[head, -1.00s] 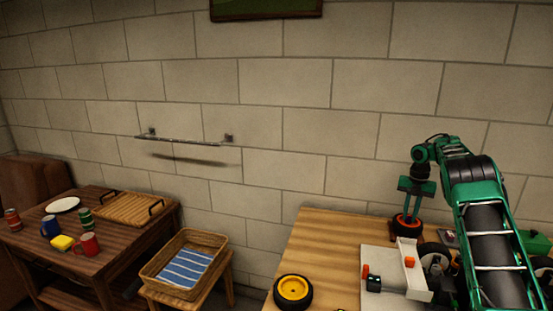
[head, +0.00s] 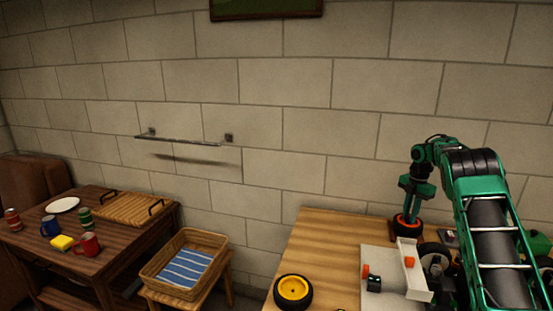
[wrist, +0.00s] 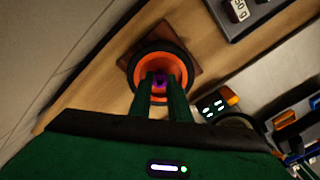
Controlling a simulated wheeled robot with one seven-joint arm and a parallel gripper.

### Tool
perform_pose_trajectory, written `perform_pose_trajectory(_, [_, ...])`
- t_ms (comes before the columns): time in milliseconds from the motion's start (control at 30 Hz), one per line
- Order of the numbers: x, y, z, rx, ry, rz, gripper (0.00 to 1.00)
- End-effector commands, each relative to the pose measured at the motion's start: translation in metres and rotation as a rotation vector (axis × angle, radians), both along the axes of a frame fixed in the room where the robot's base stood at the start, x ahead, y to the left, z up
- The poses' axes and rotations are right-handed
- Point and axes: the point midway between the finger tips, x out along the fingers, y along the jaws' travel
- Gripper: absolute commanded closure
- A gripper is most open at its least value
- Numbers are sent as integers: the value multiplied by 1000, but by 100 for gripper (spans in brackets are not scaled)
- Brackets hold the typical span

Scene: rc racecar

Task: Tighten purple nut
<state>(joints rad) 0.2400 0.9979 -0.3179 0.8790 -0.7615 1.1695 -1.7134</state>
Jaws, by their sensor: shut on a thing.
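The purple nut (wrist: 160,81) shows in the wrist view at the centre of an orange-rimmed wheel (wrist: 160,65) with a black tyre. The wheel lies flat on a small dark reddish-brown base (wrist: 188,48). My gripper (wrist: 162,84) points down at the wheel's centre, with its two green fingers shut on the purple nut, which partly shows between the fingertips. In the head view my gripper (head: 408,214) reaches down onto the orange wheel (head: 402,229) at the back of the wooden table; the nut is hidden there.
A yellow-rimmed wheel (head: 293,291) lies at the table's front left. A dark scale with a display (wrist: 239,9) is near the base. Bare table lies left of the wheel.

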Motion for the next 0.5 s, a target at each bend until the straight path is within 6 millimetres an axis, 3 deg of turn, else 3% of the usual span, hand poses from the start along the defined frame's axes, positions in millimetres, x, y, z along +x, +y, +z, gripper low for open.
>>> perform_pose_trajectory(133, [-4, 2, -3, 3, 15, -178, 100])
perform_pose_trajectory(367, [-4, 2, -4, 3, 16, -211, 100])
perform_pose_trajectory(400, [-4, 2, -4, 3, 16, -211, 81])
perform_pose_trajectory(500, [-4, 2, -3, 2, 13, -210, 62])
